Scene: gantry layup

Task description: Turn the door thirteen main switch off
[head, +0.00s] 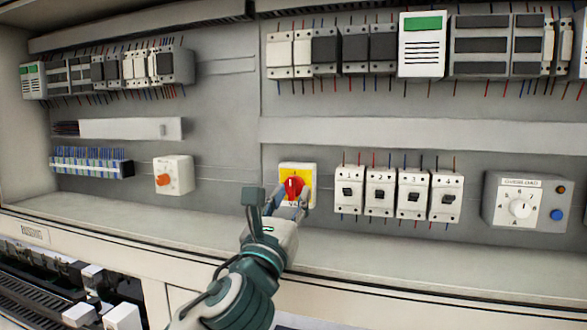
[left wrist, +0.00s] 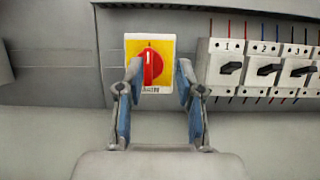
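The main switch is a red rotary knob (head: 292,188) on a yellow plate (head: 311,171) in a white housing on the cabinet's back panel. In the left wrist view the red knob (left wrist: 152,67) stands with its handle upright, and a label below it is too small to read surely. My left gripper (head: 288,200) is in front of the switch. In the left wrist view its two blue-padded fingers (left wrist: 158,75) are apart, one on each side of the knob, with visible gaps. Nothing is held. My right gripper is not in view.
Several numbered white breakers (head: 380,192) with black levers stand right of the switch. A grey box with a white dial (head: 520,208) is farther right. A white switch with an orange knob (head: 164,181) is to the left. A ledge (head: 120,221) runs below the panel.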

